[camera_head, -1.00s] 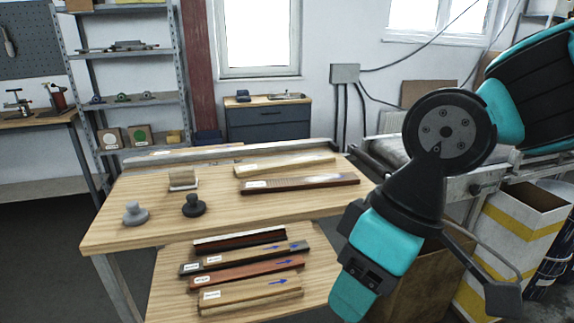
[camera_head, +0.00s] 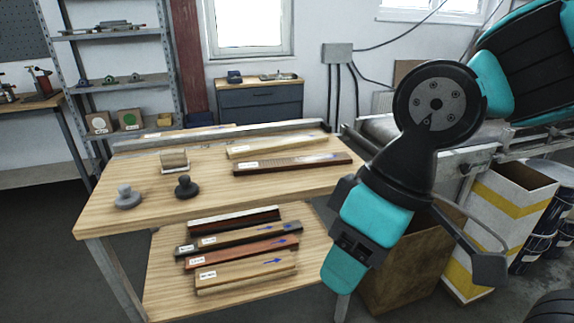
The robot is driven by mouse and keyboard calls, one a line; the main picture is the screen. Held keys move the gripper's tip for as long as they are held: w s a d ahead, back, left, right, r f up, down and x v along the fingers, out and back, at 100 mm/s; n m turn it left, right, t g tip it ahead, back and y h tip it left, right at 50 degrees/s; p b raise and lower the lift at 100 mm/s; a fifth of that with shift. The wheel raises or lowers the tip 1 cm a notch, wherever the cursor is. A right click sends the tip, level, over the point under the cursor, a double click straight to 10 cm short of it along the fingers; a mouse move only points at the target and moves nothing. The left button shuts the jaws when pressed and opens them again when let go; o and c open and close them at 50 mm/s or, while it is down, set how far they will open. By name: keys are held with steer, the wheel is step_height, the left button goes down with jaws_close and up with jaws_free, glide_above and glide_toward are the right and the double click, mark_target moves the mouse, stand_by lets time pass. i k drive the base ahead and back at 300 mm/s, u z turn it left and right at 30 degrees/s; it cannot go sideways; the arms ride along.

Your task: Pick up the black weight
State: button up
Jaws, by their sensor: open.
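The black weight (camera_head: 185,187), a dark round base with a knob on top, stands upright on the wooden table's upper top (camera_head: 240,193). A similar grey weight (camera_head: 127,197) stands to its left. My gripper (camera_head: 351,255), in teal and black, hangs at the table's right front side, well to the right of the black weight and apart from it. It is open, and nothing shows held in it. Its fingertips are hard to make out from this angle.
A light wooden block (camera_head: 174,159) sits behind the black weight. Two long strips (camera_head: 293,163) lie to its right. Several labelled strips (camera_head: 242,252) lie on the lower shelf in front. A cardboard box (camera_head: 400,275) and a yellow-striped bin (camera_head: 500,225) stand at right.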

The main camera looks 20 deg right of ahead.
mark_target(187, 189)
steer(key=z, duration=0.55)
steer(key=i, duration=1.35)
steer(key=u, duration=2.3)
